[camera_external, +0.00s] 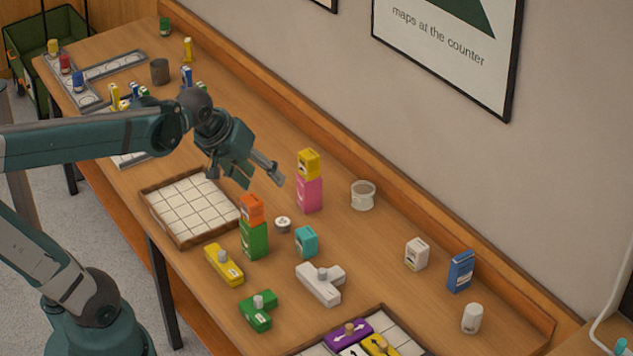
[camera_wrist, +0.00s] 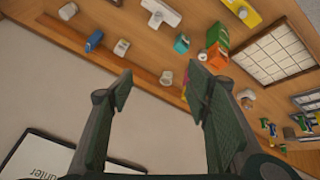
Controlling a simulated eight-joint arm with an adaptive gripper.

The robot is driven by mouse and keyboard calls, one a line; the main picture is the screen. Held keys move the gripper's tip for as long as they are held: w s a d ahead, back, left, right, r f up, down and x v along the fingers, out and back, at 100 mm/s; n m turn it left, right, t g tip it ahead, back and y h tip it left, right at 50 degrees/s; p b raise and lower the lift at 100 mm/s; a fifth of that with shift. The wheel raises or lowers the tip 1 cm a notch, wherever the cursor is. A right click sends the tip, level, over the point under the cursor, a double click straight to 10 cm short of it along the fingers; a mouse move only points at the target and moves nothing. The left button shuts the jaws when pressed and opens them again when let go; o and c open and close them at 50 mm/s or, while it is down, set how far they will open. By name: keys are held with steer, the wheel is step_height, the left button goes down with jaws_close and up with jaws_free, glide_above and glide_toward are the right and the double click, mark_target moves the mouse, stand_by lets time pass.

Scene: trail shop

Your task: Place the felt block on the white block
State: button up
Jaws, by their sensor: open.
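A small white block (camera_external: 416,253) with a dark label stands on the wooden counter, right of centre; it also shows in the wrist view (camera_wrist: 121,46). I cannot tell which block is the felt one. Labelled candidates are a yellow block (camera_external: 308,163) on a pink block (camera_external: 309,194), an orange block (camera_external: 251,208) on a green block (camera_external: 254,240), a lone teal block (camera_external: 305,241) and an upright blue block (camera_external: 461,271). My gripper (camera_external: 246,178) is open and empty above the counter, left of the yellow and pink stack. Its spread fingers frame the wrist view (camera_wrist: 160,82).
A clear cup (camera_external: 363,195) stands behind the blocks near the wall. A white cylinder (camera_external: 472,318) is at the right. A white branched piece (camera_external: 320,283), a yellow piece (camera_external: 223,264) and a green piece (camera_external: 258,311) lie in front. A gridded tray (camera_external: 191,208) sits left.

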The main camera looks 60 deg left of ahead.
steer(key=s+d+f+m, duration=0.3)
steer(key=s+d+m, duration=0.3)
steer(key=s, duration=0.2)
steer(key=shift+t, duration=0.4)
